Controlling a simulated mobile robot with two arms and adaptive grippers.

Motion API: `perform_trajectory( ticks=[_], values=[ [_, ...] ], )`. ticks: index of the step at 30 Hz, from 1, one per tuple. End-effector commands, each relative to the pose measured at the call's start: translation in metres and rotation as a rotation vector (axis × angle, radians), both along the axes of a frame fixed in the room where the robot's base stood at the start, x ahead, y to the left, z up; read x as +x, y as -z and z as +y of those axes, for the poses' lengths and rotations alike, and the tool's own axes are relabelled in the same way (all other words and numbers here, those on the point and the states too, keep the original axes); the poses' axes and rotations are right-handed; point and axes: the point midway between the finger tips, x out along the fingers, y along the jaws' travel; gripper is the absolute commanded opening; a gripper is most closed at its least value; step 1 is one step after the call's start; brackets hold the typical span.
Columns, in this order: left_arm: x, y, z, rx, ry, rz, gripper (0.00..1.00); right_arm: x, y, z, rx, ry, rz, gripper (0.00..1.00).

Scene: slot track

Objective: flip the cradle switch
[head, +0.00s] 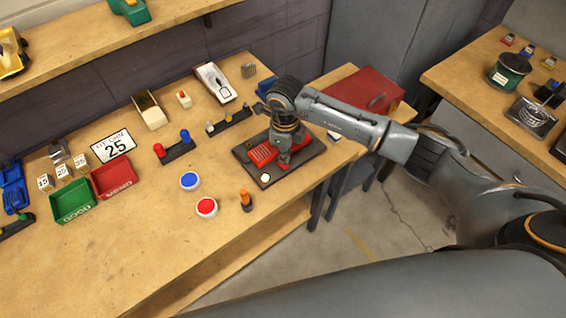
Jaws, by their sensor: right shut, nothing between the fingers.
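A dark flat cradle plate (306,157) lies near the right front edge of the wooden table, with a red ribbed part (262,154) on it. A small white round piece (265,178) sits at its front left corner. My right gripper (284,161) points down over the middle of the plate, its fingers shut and empty, close to the red part. Whether the fingertips touch anything is too small to tell. The gripper hides part of the plate, and I cannot clearly make out the switch. My left gripper is not in view.
A red toolbox (365,93) stands behind my right arm. Green (73,201) and red (114,179) bins stand farther left. The table's front left is clear.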

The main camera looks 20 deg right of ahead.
Motion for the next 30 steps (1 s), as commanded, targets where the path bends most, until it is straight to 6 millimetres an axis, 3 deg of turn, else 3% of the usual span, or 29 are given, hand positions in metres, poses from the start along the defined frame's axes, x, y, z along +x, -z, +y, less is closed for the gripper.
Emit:
perform_trajectory(
  ticks=[30],
  values=[
    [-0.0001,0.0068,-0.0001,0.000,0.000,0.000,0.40,0.0000,0.0076,0.0000,0.000,0.000,0.000,0.00]
  ],
)
